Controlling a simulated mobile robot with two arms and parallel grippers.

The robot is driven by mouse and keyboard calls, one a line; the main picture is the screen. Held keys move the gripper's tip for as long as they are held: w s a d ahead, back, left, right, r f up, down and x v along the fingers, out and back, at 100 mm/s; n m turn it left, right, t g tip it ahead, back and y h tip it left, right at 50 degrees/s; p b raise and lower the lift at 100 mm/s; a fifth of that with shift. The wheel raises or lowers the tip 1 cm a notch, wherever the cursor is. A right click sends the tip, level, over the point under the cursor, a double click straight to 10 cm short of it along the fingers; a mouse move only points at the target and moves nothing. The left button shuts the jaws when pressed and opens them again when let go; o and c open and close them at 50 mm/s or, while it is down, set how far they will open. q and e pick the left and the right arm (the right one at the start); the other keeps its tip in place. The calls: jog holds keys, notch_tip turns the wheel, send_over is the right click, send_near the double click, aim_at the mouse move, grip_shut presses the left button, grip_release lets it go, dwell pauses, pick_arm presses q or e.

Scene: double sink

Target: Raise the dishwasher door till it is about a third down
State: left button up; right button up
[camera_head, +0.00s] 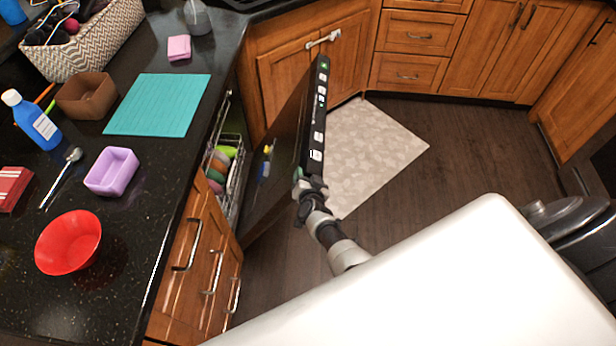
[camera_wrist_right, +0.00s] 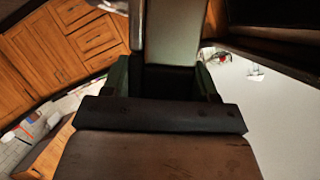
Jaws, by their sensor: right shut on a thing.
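The dishwasher door (camera_head: 285,155) is partly open and tilted out from the counter. Its black top edge with a control strip (camera_head: 318,130) faces up in the head view, and its dark inner side faces the counter. My right gripper (camera_head: 308,186) is shut on the near end of the door's top edge. In the right wrist view the gripper's fingers (camera_wrist_right: 163,82) stand on either side of a part of the door, which fills the middle. Behind the door, the dishwasher rack (camera_head: 229,190) shows with coloured dishes. My left gripper is out of view.
The dark counter (camera_head: 130,290) at left carries a red bowl (camera_head: 68,242), a purple container (camera_head: 111,171), a teal mat (camera_head: 158,104) and a blue bottle (camera_head: 32,120). A pale rug (camera_head: 375,145) lies on the floor beyond the door. Wooden cabinets (camera_head: 420,40) line the back.

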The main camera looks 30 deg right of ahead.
jog(key=o, duration=1.3)
jog(key=shift+s+a+r+p, duration=0.2)
jog(key=shift+s+r+p, duration=0.1)
jog(key=shift+s+p, duration=0.2)
jog(key=p+v, duration=0.6)
jog(key=v, duration=0.3)
jog(key=shift+s+a, duration=0.2)
jog(key=shift+s, duration=0.05)
